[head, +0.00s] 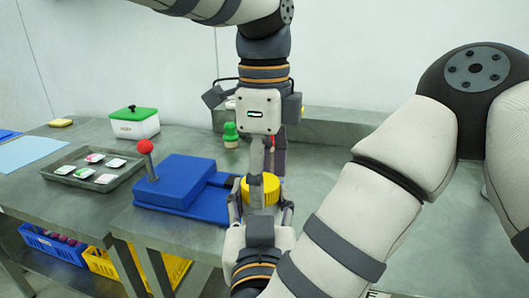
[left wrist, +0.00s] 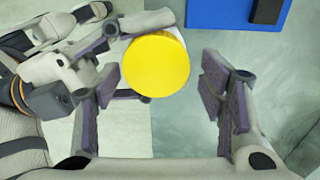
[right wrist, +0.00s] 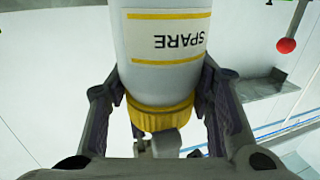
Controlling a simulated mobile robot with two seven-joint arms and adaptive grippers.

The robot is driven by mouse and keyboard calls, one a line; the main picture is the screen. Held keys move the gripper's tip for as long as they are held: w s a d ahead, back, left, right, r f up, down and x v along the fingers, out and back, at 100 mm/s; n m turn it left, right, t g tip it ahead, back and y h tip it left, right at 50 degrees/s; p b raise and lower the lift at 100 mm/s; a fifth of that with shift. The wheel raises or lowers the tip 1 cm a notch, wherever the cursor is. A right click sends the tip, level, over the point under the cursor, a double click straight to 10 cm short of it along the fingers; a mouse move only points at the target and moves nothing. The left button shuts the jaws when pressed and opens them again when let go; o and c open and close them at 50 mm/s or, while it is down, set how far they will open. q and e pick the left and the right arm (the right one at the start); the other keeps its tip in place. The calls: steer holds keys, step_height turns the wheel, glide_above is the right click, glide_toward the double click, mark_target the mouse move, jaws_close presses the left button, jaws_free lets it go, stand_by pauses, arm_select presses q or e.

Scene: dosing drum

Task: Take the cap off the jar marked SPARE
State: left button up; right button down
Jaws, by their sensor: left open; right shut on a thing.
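The SPARE jar (right wrist: 165,75) is white with a yellow-striped label. It reads inverted in the right wrist view, where the camera itself looks upside down. Its yellow cap (right wrist: 162,115) is on it, and the cap also shows in the head view (head: 262,188). My right gripper (right wrist: 160,85) is shut on the jar, one finger on each side near the cap. My left gripper (head: 265,165) points down above the cap, open. In the left wrist view the cap's round top (left wrist: 156,65) lies between the spread fingers, apart from their pads. The jar's lower body is hidden there.
A blue device (head: 180,183) with a red-ball lever (head: 146,147) stands left of the jar. A green-topped container (head: 231,133) stands behind. Further left are a tray (head: 62,170) of several packets and a white box with green lid (head: 134,122). Crates (head: 55,243) sit below.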

arm_select(q)
steer(key=c, duration=1.2)
steer(key=n, duration=0.6)
steer(key=shift+w+a+n, duration=0.1)
steer(key=shift+w+n, duration=0.2)
steer(key=shift+n, duration=0.1)
steer(key=o, duration=1.3)
steer(key=shift+c, duration=0.2)
steer(key=shift+s, duration=0.1)
